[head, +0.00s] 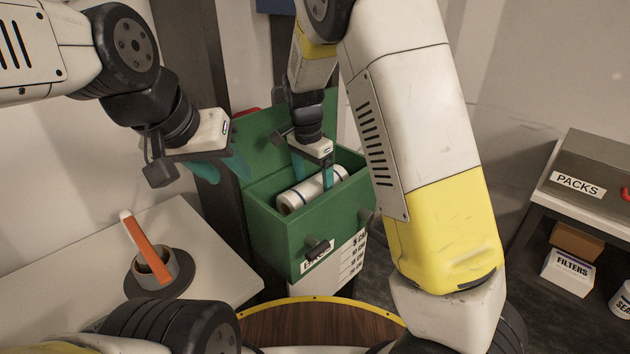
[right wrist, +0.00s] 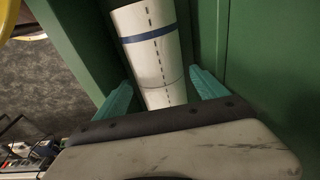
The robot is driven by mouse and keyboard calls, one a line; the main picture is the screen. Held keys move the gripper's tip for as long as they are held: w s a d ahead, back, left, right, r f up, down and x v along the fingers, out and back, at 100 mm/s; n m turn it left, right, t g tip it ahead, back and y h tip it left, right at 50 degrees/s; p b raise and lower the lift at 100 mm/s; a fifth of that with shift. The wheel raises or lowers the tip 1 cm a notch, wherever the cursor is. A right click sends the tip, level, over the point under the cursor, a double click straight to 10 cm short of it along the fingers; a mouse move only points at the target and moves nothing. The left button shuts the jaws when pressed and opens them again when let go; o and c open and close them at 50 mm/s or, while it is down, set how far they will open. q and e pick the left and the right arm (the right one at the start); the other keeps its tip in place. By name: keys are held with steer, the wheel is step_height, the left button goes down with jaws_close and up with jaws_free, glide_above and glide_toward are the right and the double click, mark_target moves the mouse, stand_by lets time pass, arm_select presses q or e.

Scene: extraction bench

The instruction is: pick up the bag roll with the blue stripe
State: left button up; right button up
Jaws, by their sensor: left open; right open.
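The bag roll (head: 299,192) is white and lies in the open green box (head: 284,234). In the right wrist view the roll (right wrist: 158,62) shows a blue stripe around it and a dashed dark line along it. My right gripper (head: 313,174) is open and reaches down into the box, its teal fingers at the roll. In the right wrist view my right gripper's fingers (right wrist: 162,94) stand on either side of the roll's near end; I cannot tell whether they touch it. My left gripper (head: 222,168) is open and empty, left of the box.
The box's raised lid stands behind it and its green walls are close around the right gripper. A white table (head: 210,245) at left holds a tape roll with an orange-handled tool. A shelf at right holds a PACKS box (head: 585,165) and a FILTERS box (head: 568,272).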

steer(key=shift+w+d+f, duration=0.1)
steer(key=shift+f, duration=0.85)
steer(key=shift+w+d+f, duration=0.1)
steer(key=shift+f, duration=0.85)
steer(key=c, duration=1.5)
steer(key=shift+r, duration=0.15)
